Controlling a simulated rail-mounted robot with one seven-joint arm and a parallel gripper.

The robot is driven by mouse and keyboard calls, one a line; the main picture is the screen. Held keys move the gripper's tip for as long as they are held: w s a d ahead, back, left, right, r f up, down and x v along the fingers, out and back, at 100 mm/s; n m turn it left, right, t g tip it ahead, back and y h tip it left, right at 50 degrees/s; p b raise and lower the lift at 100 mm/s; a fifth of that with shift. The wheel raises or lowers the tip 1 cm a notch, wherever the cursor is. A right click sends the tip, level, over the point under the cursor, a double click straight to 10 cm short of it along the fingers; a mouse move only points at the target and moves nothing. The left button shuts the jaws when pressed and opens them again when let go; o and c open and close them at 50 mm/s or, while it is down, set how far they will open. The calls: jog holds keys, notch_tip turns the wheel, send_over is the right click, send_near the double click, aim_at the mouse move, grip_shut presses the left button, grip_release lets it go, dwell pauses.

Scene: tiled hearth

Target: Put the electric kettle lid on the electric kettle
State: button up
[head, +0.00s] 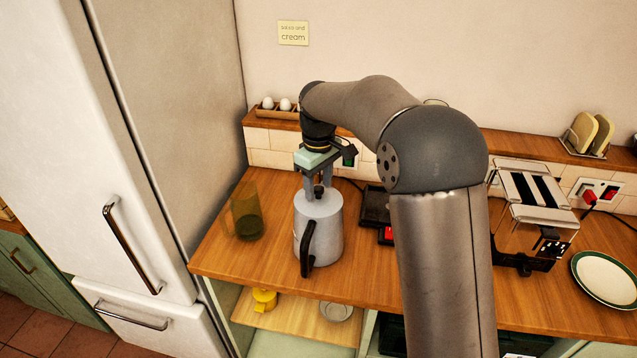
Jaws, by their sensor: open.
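The electric kettle (322,238) is a light grey pot with a black handle, upright on the wooden counter left of my arm. The grey electric kettle lid (319,206) with a small dark knob is at the kettle's top and looks level on its mouth; I cannot tell whether it is fully seated. My gripper (319,194) points down directly above the kettle. Its two fingers are apart, one on each side of the knob, and it is open. The lid's far edge is partly hidden by the fingers.
A green-tinted glass vessel (246,214) stands left of the kettle, near the fridge (150,150). A dark flat appliance (375,205) lies to the right, partly behind my arm. A toaster (533,215) and a plate (606,277) are farther right. Eggs (277,104) sit on the back ledge.

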jog(key=shift+r+p, duration=1.35)
jog(key=shift+r, duration=0.5)
jog(key=shift+r, duration=0.1)
notch_tip(320, 180, up, 17)
jog(key=shift+r+b, duration=0.15)
jog(key=shift+b, duration=0.25)
dwell(0.9)
jog(key=s+d+f+m+b, duration=0.1)
jog(key=s+d+f+m, duration=0.2)
jog(key=s, duration=0.8)
jog(key=s+d+f+m, duration=0.4)
jog(key=s+d+f, duration=0.4)
jog(key=s+f, duration=0.3)
jog(key=s+d+f+m+t+b, duration=0.1)
jog(key=s+d+f+m, duration=0.2)
jog(key=s+d+f, duration=0.3)
jog(key=s+f, duration=0.2)
jog(key=s, duration=0.3)
jog(key=shift+f+m+b, duration=0.3)
jog(key=shift+f+b, duration=0.05)
